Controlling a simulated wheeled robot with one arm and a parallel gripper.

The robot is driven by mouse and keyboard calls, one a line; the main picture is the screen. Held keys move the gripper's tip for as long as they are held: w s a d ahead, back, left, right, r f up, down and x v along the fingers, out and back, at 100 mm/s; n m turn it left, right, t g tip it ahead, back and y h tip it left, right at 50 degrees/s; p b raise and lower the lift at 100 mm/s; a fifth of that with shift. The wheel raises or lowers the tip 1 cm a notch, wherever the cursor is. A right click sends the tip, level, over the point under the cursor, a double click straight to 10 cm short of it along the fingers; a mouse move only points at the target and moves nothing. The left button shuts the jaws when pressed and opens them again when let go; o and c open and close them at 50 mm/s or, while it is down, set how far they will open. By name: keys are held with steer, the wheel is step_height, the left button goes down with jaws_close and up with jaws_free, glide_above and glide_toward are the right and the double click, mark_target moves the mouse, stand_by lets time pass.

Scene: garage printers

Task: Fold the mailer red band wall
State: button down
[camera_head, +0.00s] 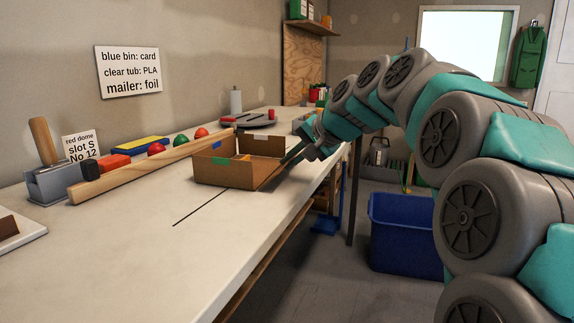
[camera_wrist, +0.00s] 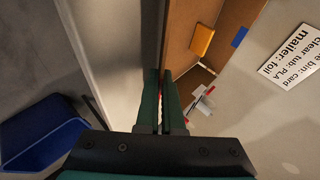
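The mailer is an open brown cardboard box (camera_head: 222,178) on the white bench. I cannot make out a red band on the mailer. My gripper (camera_head: 288,160) is at the mailer's right side, low over the bench edge. Its fingers (camera_wrist: 160,74) are together with only a thin slit between them, holding nothing visible. Whether they touch the cardboard is unclear.
A wooden rail (camera_head: 150,168) with red and green domes runs behind the mailer. A grey holder (camera_head: 52,183) stands at left. A blue bin (camera_head: 405,232) is on the floor right of the bench.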

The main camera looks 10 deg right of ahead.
steer(key=shift+s+d+f+t+y+b, duration=0.15)
steer(key=shift+d+f+t+y+b, duration=0.1)
steer(key=shift+f+t+y+b, duration=0.4)
steer(key=shift+r+m, duration=0.2)
steer(key=shift+m, duration=0.1)
steer(key=c, duration=1)
jaws_free()
steer(key=shift+c, duration=0.2)
